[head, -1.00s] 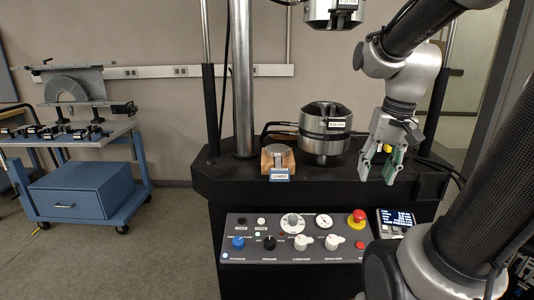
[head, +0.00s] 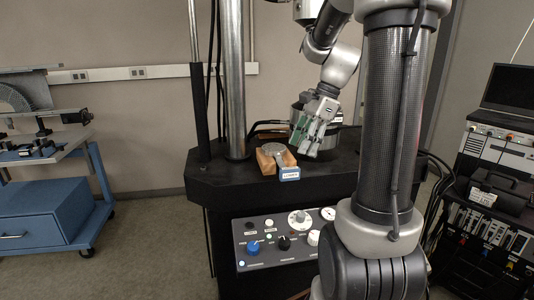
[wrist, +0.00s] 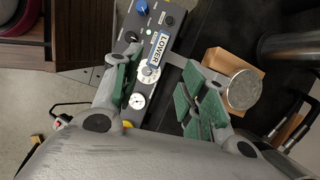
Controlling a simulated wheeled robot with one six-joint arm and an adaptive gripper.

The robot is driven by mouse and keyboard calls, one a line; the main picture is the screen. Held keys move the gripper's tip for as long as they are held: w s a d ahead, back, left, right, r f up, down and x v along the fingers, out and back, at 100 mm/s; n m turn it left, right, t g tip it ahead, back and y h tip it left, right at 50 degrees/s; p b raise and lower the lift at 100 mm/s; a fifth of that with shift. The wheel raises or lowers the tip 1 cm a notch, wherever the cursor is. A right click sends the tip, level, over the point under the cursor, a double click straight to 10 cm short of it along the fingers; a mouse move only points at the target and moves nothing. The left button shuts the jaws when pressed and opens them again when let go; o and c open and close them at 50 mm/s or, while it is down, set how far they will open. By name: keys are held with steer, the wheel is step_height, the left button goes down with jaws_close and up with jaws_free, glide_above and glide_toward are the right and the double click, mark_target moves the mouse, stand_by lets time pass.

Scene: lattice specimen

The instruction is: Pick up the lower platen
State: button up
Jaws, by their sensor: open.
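The lower platen (head: 273,149) is a flat grey metal disc resting on a wooden block (head: 286,158) on the black machine table. A label reading LOWER (head: 289,173) is at the block's front. My gripper (head: 311,152) is open and empty, to the right of the platen and apart from it. In the wrist view, the platen (wrist: 243,90) and its block (wrist: 222,62) lie to the right of my open gripper (wrist: 160,65), outside the green-padded fingers. The LOWER label (wrist: 158,48) shows near the fingertips.
A steel cylinder (head: 297,118) stands behind my gripper, partly hidden. A thick steel column (head: 234,80) rises left of the platen. The control panel (head: 270,243) is below the table's front edge. A blue cart (head: 42,212) is at the left, an equipment rack (head: 500,185) at the right.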

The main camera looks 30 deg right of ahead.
mark_target(291, 168)
steer(key=shift+m, duration=0.7)
steer(key=x, duration=0.8)
steer(key=shift+s+a+r, duration=0.15)
steer(key=shift+s+a, duration=0.05)
steer(key=shift+a, duration=0.05)
steer(key=shift+c, duration=0.4)
jaws_close()
steer(key=shift+r, duration=0.1)
